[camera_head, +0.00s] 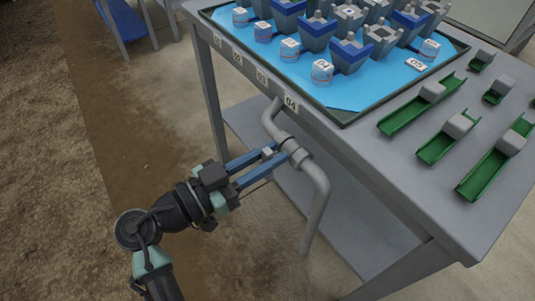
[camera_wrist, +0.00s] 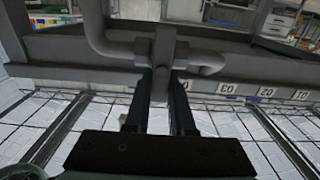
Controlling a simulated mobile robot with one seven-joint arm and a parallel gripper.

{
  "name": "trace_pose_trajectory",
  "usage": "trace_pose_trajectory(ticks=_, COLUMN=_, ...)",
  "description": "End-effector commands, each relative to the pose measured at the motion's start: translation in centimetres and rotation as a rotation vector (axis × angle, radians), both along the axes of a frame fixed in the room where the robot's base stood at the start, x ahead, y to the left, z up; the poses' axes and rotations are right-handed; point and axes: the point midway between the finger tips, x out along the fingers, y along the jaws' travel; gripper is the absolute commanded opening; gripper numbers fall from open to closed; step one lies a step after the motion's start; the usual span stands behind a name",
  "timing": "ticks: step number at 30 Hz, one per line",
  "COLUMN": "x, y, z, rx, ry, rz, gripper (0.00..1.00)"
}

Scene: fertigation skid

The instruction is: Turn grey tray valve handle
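A grey pipe (camera_head: 317,190) with bends runs down below the front edge of the grey table, under the label 04. The valve body (camera_head: 290,147) sits in this pipe and shows in the wrist view (camera_wrist: 163,45). My gripper (camera_head: 277,156) reaches it from the lower left with two long blue fingers, spaced apart. The rest of the handle is hidden.
The grey table (camera_head: 375,165) holds a green-rimmed tray (camera_head: 345,116) with blue water and several blue and grey pots. Green slides (camera_head: 420,108) with grey blocks lie to the right. A table leg (camera_head: 209,90) stands left of the pipe; a lower shelf (camera_head: 350,225) lies behind it.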

Motion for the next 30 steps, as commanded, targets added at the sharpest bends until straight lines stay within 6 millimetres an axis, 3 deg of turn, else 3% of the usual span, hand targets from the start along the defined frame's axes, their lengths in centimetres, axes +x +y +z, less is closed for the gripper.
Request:
trace_pose_trajectory(ticks=17, x=0.08, y=0.11, z=0.11, rx=-0.035, ry=0.049, rz=0.000, gripper=0.00)
trace_pose_trajectory(ticks=30, x=0.60, y=0.46, z=0.15, rx=-0.238, ry=0.330, rz=-0.001, gripper=0.00)
